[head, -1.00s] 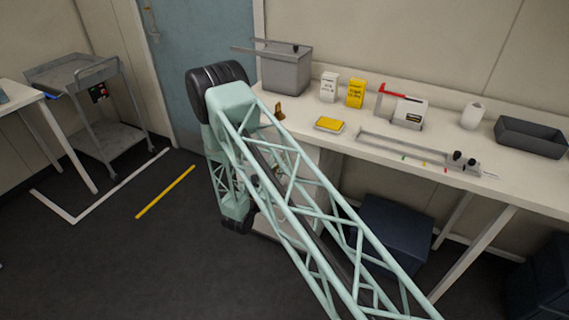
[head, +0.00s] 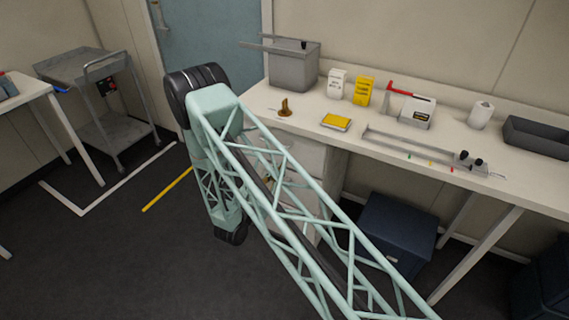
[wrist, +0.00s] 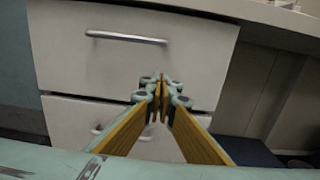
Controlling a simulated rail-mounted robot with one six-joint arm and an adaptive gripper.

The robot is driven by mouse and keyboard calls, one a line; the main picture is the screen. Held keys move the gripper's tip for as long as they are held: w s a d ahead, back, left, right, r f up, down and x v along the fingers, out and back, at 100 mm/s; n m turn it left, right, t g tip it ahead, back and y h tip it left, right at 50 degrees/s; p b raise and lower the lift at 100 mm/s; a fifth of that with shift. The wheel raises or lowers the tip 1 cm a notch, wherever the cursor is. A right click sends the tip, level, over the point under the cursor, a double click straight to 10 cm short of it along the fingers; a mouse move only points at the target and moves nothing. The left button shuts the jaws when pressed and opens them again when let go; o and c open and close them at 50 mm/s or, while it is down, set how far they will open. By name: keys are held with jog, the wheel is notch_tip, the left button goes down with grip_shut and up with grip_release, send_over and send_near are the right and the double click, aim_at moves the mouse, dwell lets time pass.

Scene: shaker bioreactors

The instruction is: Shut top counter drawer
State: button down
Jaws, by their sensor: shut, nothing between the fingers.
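The top counter drawer (wrist: 72,60) has a plain pale front with a silver bar handle (wrist: 127,38). It fills the upper part of the wrist view, and I cannot tell how far it stands out. A lower drawer (wrist: 75,118) with its own handle sits below it. My gripper (wrist: 161,84), with orange-brown fingers, is shut and empty. Its tips appear in front of the top drawer's lower part, below and right of the handle; contact cannot be told.
The counter (head: 385,140) above carries a grey bath (head: 294,70), a yellow item (head: 336,122), small boxes and a dark tray (head: 537,137). A dark blue bin (head: 397,230) stands under it. A grey cart (head: 110,100) is at the left, with open floor between.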

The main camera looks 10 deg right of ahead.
jog(key=p+v, duration=0.1)
jog(key=v, duration=0.6)
dwell(0.7)
